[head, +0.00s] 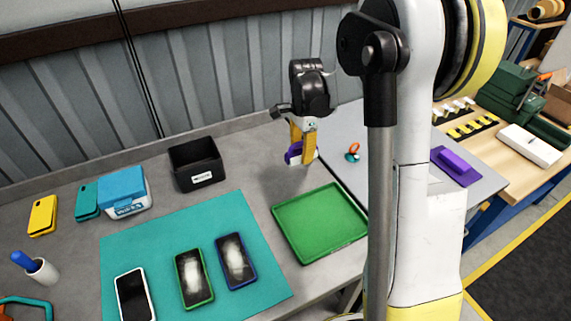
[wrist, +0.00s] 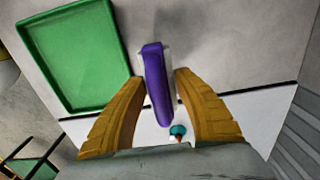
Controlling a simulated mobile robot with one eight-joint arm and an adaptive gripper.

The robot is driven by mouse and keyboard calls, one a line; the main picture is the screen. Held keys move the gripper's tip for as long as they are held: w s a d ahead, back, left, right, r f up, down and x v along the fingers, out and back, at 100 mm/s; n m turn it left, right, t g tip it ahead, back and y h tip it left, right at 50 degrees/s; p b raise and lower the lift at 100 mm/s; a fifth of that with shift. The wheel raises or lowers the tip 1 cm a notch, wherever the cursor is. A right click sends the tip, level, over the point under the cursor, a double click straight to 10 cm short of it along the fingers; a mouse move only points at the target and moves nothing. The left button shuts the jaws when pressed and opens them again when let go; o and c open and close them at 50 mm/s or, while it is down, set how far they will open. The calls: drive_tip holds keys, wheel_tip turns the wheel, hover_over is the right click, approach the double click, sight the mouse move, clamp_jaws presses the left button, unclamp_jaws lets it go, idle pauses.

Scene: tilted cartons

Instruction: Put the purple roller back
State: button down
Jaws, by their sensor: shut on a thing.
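My gripper (head: 302,157) hangs above the grey table, between the black bin and the green tray. Its two yellow fingers are shut on the purple roller (head: 291,153), which has a white part beside the purple. In the wrist view the roller (wrist: 157,85) sits lengthwise between the fingertips, clear of the table as far as I can tell. The fingers hide part of it in the head view.
The empty green tray (head: 320,222) lies right of the teal mat (head: 150,244), which holds several phones. A black bin (head: 196,163) stands at the back.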

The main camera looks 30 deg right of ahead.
drive_tip(key=b, duration=0.2)
hover_over(282, 169)
wheel_tip(282, 169, down, 5)
drive_tip(key=shift+r, duration=0.1)
drive_tip(key=shift+f+b, duration=0.8)
drive_tip(key=shift+f, duration=1.2)
drive_tip(key=shift+f, duration=0.1)
drive_tip(key=c, duration=1)
unclamp_jaws()
drive_tip(key=shift+o, duration=0.2)
